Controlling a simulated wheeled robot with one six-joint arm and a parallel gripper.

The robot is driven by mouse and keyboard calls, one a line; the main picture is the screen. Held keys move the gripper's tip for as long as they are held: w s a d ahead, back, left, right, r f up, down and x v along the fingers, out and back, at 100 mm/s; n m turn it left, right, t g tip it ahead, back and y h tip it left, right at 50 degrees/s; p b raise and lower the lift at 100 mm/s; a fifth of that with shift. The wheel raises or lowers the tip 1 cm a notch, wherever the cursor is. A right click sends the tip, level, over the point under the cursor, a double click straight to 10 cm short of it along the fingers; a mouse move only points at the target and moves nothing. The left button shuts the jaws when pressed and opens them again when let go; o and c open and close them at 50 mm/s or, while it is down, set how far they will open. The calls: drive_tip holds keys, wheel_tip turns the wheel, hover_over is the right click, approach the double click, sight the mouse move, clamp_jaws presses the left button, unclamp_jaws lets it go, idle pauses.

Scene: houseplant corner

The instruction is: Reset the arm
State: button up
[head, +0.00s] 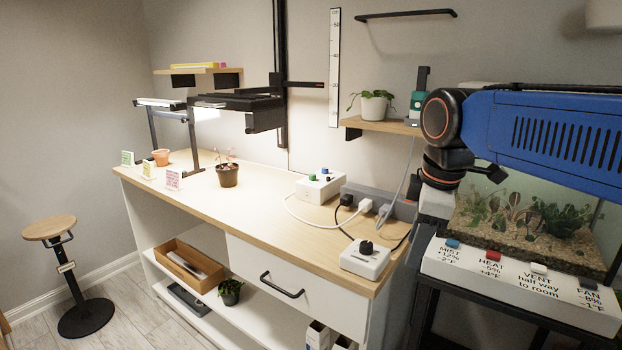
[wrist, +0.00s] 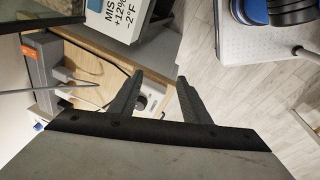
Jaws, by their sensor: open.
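My gripper (wrist: 160,77) shows in the wrist view with its two dark fingers apart and nothing between them. It is open and hangs over the right end of the wooden bench (wrist: 76,68), beside the panel of labelled buttons (wrist: 117,18). In the head view my blue arm reaches in from the right, in front of the glass tank (head: 530,215). Its wrist bends down near the bench's right end. The fingers cannot be made out there.
The button panel (head: 520,287) runs along the tank's front. A power strip (head: 403,207), a white box with a black knob (head: 365,259) and cables lie on the bench's right end. A wall shelf (head: 385,125) holds a potted plant (head: 374,108). Floor in front is clear.

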drive_tip(key=s+d+f+m+t, duration=0.1)
drive_tip(key=s+d+f+m, duration=0.2)
drive_tip(key=s+f+m, duration=0.3)
drive_tip(key=s+d+f+m+t, duration=0.1)
drive_tip(key=s+d+f+m, duration=0.3)
drive_tip(key=s+f+m, duration=0.3)
wheel_tip(320, 180, down, 2)
drive_tip(key=shift+f+m, duration=0.15)
drive_tip(key=shift+m, duration=0.15)
